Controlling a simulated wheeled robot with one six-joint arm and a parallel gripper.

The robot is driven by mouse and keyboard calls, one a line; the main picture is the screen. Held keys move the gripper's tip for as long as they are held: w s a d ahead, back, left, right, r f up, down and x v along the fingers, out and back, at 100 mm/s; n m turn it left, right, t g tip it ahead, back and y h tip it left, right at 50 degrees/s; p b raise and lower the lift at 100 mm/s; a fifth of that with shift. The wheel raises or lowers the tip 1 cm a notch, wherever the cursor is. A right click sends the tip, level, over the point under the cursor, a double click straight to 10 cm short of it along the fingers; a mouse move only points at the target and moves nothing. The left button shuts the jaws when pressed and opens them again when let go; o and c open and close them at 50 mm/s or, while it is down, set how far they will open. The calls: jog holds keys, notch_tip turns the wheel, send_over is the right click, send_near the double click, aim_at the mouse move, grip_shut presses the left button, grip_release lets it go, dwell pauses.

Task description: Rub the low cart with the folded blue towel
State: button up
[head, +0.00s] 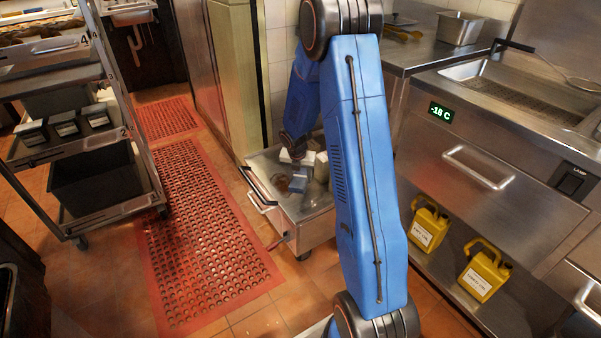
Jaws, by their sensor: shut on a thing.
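The low cart (318,209) is a small steel cart with a flat top and a handle on its left side, standing on the floor near the middle. Brownish smears (281,183) show on its top. My gripper (303,163) points down over the cart top, shut on the folded blue towel (299,183), which shows as a small bluish patch under the pale fingers. The towel looks to be at the cart's surface, but I cannot tell if it touches. My blue arm hides the cart's right part.
A tall rack (128,122) with trays and a black bin (97,180) stands at left. Red mats (200,235) cover the aisle. A steel counter (490,190) is at right, with yellow jugs (428,226) (485,272) on its lower shelf. A tiled pillar stands behind the cart.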

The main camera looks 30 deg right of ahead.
jog(key=shift+f, duration=2.2)
jog(key=shift+f, duration=0.95)
jog(key=shift+w, duration=0.1)
send_near(284, 174)
jog(key=shift+s+d+f, duration=0.25)
jog(key=shift+s+f, duration=0.15)
jog(key=shift+f, duration=0.5)
jog(key=shift+s+d+f, duration=0.2)
jog(key=shift+s+f, duration=0.25)
jog(key=shift+f, duration=0.45)
jog(key=shift+s+d+f, duration=0.25)
jog(key=shift+s+f, duration=0.15)
jog(key=shift+f, duration=0.5)
jog(key=shift+w+a+f, duration=0.1)
jog(key=shift+w+f, duration=0.05)
jog(key=shift+w, duration=3.3)
jog(key=shift+s, duration=0.1)
jog(key=shift+s, duration=5.35)
